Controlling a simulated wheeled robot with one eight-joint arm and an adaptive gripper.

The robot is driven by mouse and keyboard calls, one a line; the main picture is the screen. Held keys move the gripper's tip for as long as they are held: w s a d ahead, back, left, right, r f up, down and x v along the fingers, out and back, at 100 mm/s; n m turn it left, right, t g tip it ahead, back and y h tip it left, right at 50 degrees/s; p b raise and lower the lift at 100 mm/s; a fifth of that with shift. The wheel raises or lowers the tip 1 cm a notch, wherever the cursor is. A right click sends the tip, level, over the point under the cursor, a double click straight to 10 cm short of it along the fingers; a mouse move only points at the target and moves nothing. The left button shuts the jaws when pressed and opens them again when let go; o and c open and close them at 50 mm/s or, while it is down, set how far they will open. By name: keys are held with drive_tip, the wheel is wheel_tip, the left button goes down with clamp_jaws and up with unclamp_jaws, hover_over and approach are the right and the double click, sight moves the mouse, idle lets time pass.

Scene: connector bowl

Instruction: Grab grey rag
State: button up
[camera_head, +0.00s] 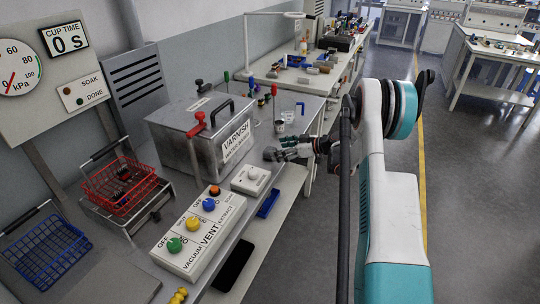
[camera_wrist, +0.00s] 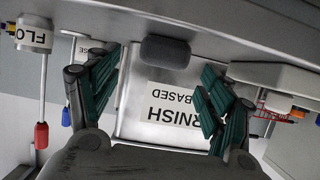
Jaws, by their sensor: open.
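The grey rag (camera_head: 270,153) is a small dark grey lump on the bench top, in front of the varnish tank in the head view. In the wrist view the rag (camera_wrist: 165,52) looks like a rounded dark block, ahead of and between my fingers. My gripper (camera_head: 285,152) comes in from the right, close to the rag. In the wrist view my gripper (camera_wrist: 160,85) has its green-padded fingers spread wide apart, with nothing between the pads. I cannot tell the exact gap to the rag.
The metal varnish tank (camera_head: 190,130) stands behind the rag. A white box with a knob (camera_head: 250,180) and a button panel (camera_head: 198,235) lie nearer. A red basket (camera_head: 120,185) and a blue basket (camera_head: 45,250) are at left. Cups (camera_head: 286,117) stand beyond my gripper.

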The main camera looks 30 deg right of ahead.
sight(270, 149)
drive_tip(key=b+x, duration=0.1)
drive_tip(key=x, duration=0.2)
drive_tip(key=shift+w+a, duration=0.15)
drive_tip(key=shift+a, duration=0.1)
drive_tip(key=c, duration=1.1)
drive_tip(key=shift+o, duration=0.2)
drive_tip(key=shift+r, duration=0.15)
